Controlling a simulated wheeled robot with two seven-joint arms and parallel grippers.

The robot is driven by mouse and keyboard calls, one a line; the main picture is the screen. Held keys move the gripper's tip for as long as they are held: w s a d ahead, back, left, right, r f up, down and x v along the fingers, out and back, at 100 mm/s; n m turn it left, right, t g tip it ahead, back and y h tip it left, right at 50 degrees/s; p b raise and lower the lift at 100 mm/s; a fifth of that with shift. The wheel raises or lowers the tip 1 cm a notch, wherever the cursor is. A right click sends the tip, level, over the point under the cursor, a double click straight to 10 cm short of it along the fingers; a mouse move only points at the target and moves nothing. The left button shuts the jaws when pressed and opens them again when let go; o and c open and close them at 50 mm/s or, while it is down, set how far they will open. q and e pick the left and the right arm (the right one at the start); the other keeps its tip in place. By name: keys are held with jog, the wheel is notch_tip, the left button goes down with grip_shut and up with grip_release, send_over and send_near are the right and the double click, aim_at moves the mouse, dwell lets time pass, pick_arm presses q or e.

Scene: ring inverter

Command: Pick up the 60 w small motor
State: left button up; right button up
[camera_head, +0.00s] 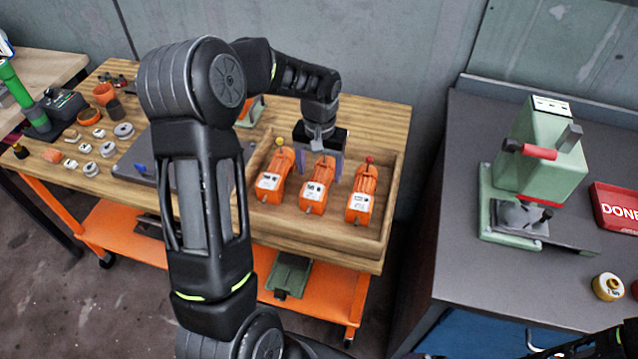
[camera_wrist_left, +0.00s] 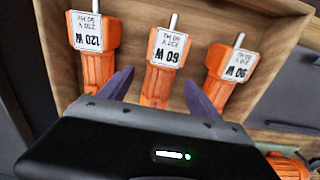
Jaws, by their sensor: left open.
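Three orange motors lie in a wooden tray (camera_head: 388,205). The 60 W motor (camera_head: 313,197) is the middle one, and its white label shows upside down in the left wrist view (camera_wrist_left: 168,48). My left gripper (camera_head: 320,165) is open above the rear part of the 60 W motor. In the left wrist view its two purple-grey fingers (camera_wrist_left: 160,92) stand on either side of the orange body, with nothing held. The gripper's housing hides the motor's rear end there. My right gripper is not in view.
In the left wrist view, the 120 W motor (camera_wrist_left: 95,50) and the 90 W motor (camera_wrist_left: 232,68) lie close on either side. The tray walls surround them. A green press (camera_head: 540,160) and a red DONE tray (camera_head: 615,210) stand on the right-hand table.

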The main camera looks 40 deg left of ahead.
aim_at(319, 178)
pick_arm(q)
jog(key=shift+f, duration=0.1)
jog(key=shift+s+f, duration=0.1)
jog(key=shift+f, duration=0.2)
notch_tip(319, 178, down, 4)
jog(key=shift+a+r+p, duration=0.15)
jog(key=shift+r+p, duration=0.05)
jog(key=shift+p, duration=0.65)
jog(key=shift+f, duration=0.45)
jog(key=shift+c, duration=0.4)
grip_shut()
jog(key=shift+w+r, duration=0.1)
jog(key=shift+w, duration=0.1)
